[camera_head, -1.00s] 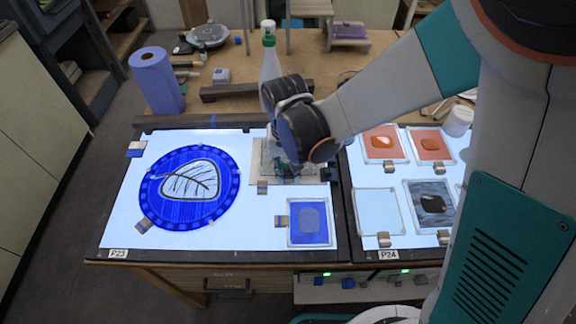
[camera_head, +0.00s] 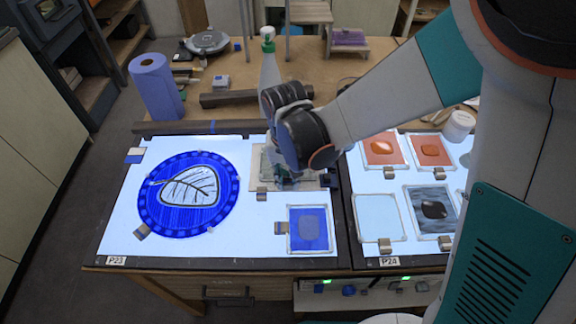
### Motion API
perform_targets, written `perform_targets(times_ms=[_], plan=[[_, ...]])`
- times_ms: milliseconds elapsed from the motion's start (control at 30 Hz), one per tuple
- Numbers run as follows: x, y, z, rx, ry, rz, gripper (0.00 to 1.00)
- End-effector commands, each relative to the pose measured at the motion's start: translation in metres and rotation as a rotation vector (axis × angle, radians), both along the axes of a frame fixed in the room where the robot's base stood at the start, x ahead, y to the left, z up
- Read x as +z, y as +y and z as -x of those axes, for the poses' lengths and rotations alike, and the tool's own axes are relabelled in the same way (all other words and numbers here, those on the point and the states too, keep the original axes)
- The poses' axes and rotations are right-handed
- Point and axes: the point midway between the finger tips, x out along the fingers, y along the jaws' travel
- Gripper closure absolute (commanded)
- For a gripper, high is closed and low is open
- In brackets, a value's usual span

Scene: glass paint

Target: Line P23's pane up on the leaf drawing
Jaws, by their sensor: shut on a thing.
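The round blue pane (camera_head: 219,203) lies flat on the left lit panel (camera_head: 113,228), labelled P23. A pale leaf shape with a dark outline and veins (camera_head: 190,187) shows in its middle. The outline follows the pale shape closely; at this size I cannot tell whether they match exactly. My gripper (camera_head: 286,176) is to the right of the pane, pointing down over a small pale board (camera_head: 316,182) at the panel's upper right. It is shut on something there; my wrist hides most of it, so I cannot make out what.
A square blue pane (camera_head: 308,229) lies at the lower right of P23. A spray bottle (camera_head: 269,65) and a blue roll (camera_head: 156,87) stand behind. The P24 panel holds several square panes.

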Motion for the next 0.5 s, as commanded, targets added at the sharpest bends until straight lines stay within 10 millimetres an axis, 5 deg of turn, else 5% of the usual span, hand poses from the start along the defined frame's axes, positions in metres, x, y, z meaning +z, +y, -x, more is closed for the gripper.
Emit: perform_targets(times_ms=[367, 400, 500], plan=[[-0.0033, 0.0000, 0.0000, 0.000, 0.000, 0.000, 1.00], [-0.0029, 0.0000, 0.0000, 0.000, 0.000, 0.000, 0.70], [-0.0028, 0.0000, 0.0000, 0.000, 0.000, 0.000, 0.47]])
